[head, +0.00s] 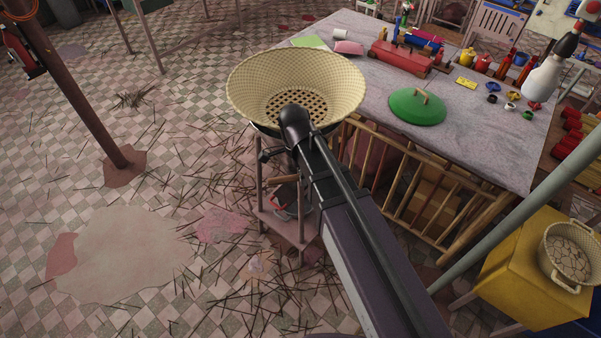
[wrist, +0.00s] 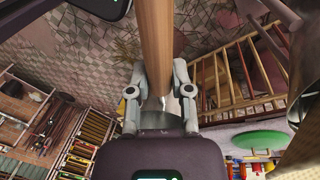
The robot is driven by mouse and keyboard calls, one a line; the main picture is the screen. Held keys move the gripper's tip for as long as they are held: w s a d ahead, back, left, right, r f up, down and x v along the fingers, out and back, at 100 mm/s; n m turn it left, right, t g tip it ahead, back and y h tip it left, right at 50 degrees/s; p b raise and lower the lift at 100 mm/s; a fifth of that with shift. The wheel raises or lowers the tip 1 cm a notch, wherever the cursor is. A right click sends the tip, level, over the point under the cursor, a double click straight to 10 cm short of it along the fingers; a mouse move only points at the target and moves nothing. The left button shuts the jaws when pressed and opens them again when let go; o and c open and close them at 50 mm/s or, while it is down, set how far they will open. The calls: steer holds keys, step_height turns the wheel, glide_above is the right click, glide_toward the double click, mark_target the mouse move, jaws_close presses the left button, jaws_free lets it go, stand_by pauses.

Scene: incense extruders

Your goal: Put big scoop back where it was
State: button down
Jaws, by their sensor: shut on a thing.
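In the wrist view my gripper (wrist: 159,78) is shut on a thick wooden handle (wrist: 155,35), taken to be the big scoop's. The handle runs from the top edge of the picture down between the two fingers. The scoop's head cannot be made out. In the head view my arm reaches from the lower right to the front of a large woven bowl (head: 247,82). The gripper and the handle are mostly hidden there under the arm, below the bowl's rim.
A grey-topped table (head: 360,95) stands right of the bowl, with a green lid (head: 417,108), a red toolbox (head: 401,58) and small jars. A slatted wooden rack (head: 400,175) lines its near side. A yellow stool (head: 525,262) stands lower right. The littered floor at left is mostly open.

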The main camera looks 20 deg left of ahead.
steer(key=b+x, duration=1)
steer(key=x, duration=0.1)
steer(key=shift+a+f+m, duration=0.15)
steer(key=shift+f+m, duration=0.05)
steer(key=shift+m, duration=0.1)
steer(key=shift+s, duration=0.1)
